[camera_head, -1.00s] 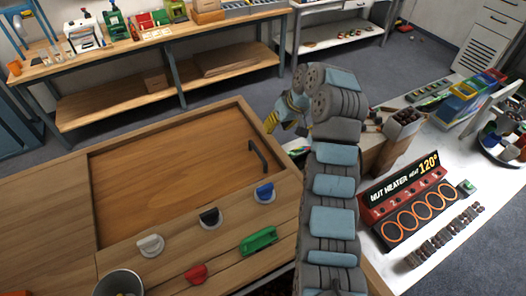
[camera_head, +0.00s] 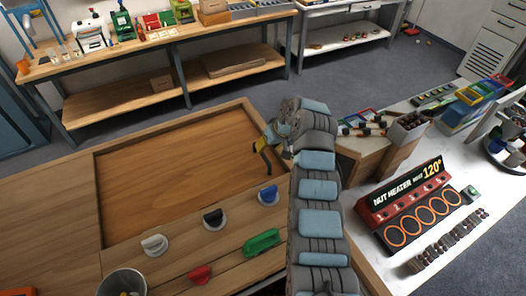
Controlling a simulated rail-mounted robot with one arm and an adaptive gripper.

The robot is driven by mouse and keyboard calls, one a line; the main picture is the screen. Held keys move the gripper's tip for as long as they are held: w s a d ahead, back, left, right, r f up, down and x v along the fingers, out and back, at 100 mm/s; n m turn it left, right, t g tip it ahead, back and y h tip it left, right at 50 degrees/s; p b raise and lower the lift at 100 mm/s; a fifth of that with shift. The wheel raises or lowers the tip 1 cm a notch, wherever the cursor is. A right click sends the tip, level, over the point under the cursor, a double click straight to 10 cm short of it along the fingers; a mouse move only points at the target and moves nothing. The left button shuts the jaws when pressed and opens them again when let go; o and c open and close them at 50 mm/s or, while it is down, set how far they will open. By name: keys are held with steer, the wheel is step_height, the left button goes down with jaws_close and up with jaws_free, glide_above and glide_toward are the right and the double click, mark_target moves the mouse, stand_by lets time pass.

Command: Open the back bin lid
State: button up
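The wooden bin lid (camera_head: 175,180) is a broad flat panel set in the wooden counter's frame, and it lies closed. Its dark curved handle (camera_head: 266,165) stands near the panel's right edge. My gripper (camera_head: 260,146), with yellow fingers, is at the upper end of the handle, overlapping it in the picture. Whether the fingers touch the handle or are closed around it cannot be told, as they are small and partly hidden by the gripper body.
White (camera_head: 155,245), black (camera_head: 214,219) and blue (camera_head: 268,196) knobs line the counter in front of the lid, with red (camera_head: 200,273) and green (camera_head: 262,241) handles nearer. A metal pot (camera_head: 122,283) stands front left. A nut heater (camera_head: 410,205) is on the right table.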

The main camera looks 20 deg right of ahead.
mark_target(263, 153)
steer(key=shift+x, duration=2.45)
jaws_close()
